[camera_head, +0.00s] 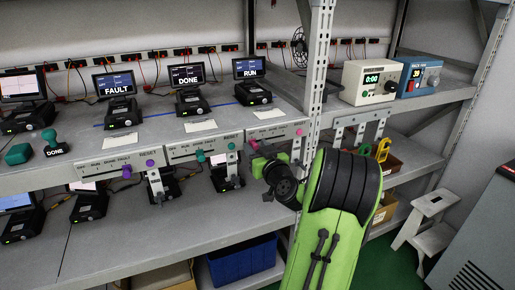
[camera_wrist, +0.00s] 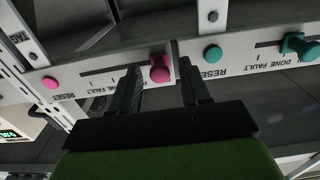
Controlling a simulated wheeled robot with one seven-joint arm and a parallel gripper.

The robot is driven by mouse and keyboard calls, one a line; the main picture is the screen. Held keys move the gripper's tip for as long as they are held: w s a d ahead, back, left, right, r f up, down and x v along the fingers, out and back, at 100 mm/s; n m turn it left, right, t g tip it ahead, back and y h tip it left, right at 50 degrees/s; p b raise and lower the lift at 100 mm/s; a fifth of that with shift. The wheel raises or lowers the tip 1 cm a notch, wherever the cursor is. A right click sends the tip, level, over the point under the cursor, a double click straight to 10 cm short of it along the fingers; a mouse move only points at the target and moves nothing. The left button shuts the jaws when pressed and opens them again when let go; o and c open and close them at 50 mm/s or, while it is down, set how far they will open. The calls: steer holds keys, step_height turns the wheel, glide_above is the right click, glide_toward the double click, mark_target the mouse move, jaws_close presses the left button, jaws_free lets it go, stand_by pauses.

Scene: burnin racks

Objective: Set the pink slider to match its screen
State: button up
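The pink slider knob (camera_head: 254,144) sits at the left end of its slot in the head view, far from the pink reset button (camera_head: 299,132). In the upside-down wrist view the knob (camera_wrist: 160,68) is at the right end of the slot, past the DONE and FAULT marks. The screen (camera_head: 249,67) above this panel reads RUN. My gripper (camera_wrist: 158,72) is open, its two dark fingers on either side of the knob. I cannot tell whether either finger touches it. In the head view my gripper (camera_head: 262,158) is partly hidden by my arm.
A teal slider (camera_head: 200,155) and a purple slider (camera_head: 127,171) are on panels to the left, below screens reading DONE (camera_head: 187,74) and FAULT (camera_head: 116,84). A rack upright (camera_head: 316,60) stands just right of the pink panel. A blue bin (camera_head: 242,258) sits below.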

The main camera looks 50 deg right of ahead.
jaws_close()
steer(key=s+d+b, duration=0.1)
steer(key=d, duration=0.2)
steer(key=shift+s+b, duration=0.4)
steer(key=shift+o, duration=0.3)
jaws_free()
steer(key=b+v, duration=0.3)
steer(key=v, duration=1.2)
steer(key=shift+s+a, duration=0.2)
steer(key=shift+s, duration=0.15)
